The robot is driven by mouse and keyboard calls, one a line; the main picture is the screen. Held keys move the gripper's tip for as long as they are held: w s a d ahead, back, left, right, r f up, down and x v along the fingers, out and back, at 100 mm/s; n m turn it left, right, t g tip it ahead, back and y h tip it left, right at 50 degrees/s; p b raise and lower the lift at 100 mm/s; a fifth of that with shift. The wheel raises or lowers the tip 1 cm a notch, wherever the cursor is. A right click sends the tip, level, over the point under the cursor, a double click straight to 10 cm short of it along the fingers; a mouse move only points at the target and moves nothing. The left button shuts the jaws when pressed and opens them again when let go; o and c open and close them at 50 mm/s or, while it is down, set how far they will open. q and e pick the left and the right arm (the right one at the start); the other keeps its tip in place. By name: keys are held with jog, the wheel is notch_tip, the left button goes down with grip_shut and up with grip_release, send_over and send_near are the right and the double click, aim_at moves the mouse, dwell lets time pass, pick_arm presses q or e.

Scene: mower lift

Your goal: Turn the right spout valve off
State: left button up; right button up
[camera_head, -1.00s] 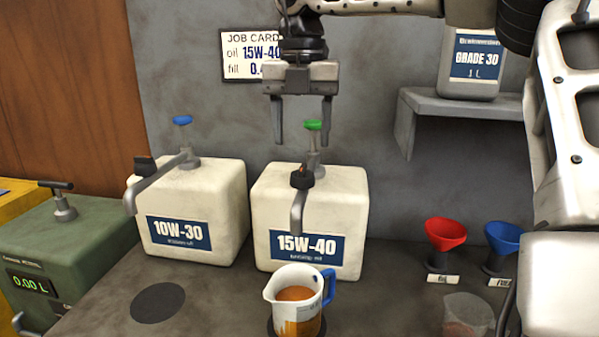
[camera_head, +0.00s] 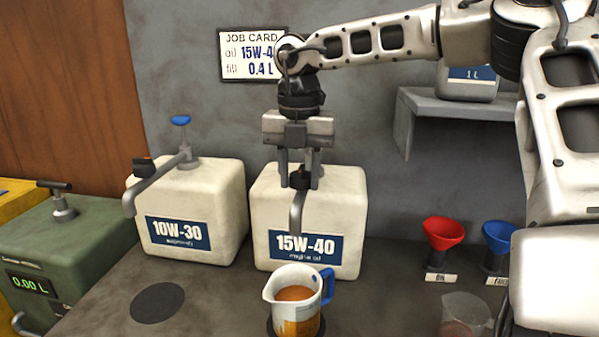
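The right spout valve (camera_head: 300,177) is a black knob on top of the grey spout of the white 15W-40 container (camera_head: 340,215). My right gripper (camera_head: 300,185) points straight down over it, one finger on each side. The fingers are narrowed to about the knob's width and look shut on it; the exact contact is hard to see. The spout (camera_head: 297,212) points down toward a clear measuring jug (camera_head: 297,302) with a blue handle and amber oil inside. My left gripper is not in view.
The 10W-30 container (camera_head: 215,200) with its own spout and valve (camera_head: 144,165) stands close on the left. Red (camera_head: 443,232) and blue (camera_head: 502,235) funnels stand at the right. A wall shelf (camera_head: 455,105) sits behind my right arm.

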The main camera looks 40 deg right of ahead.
jog(key=shift+n, duration=0.4)
jog(key=n, duration=0.3)
jog(key=shift+s+d+n+b, duration=0.2)
jog(key=shift+d+n+b, duration=0.1)
jog(key=shift+n, duration=0.1)
jog(key=n, duration=0.4)
jog(key=shift+s+d+r+n, duration=0.1)
jog(key=shift+d+n, duration=0.2)
jog(key=shift+d, duration=0.05)
jog(key=n, duration=0.4)
jog(key=shift+d, duration=0.4)
jog(key=n, duration=0.4)
jog(key=shift+w+d+p, duration=0.2)
jog(key=shift+d+p, duration=0.05)
jog(key=shift+p, duration=0.05)
jog(key=shift+n, duration=0.5)
jog(key=o, duration=1)
jog(key=shift+c, duration=0.2)
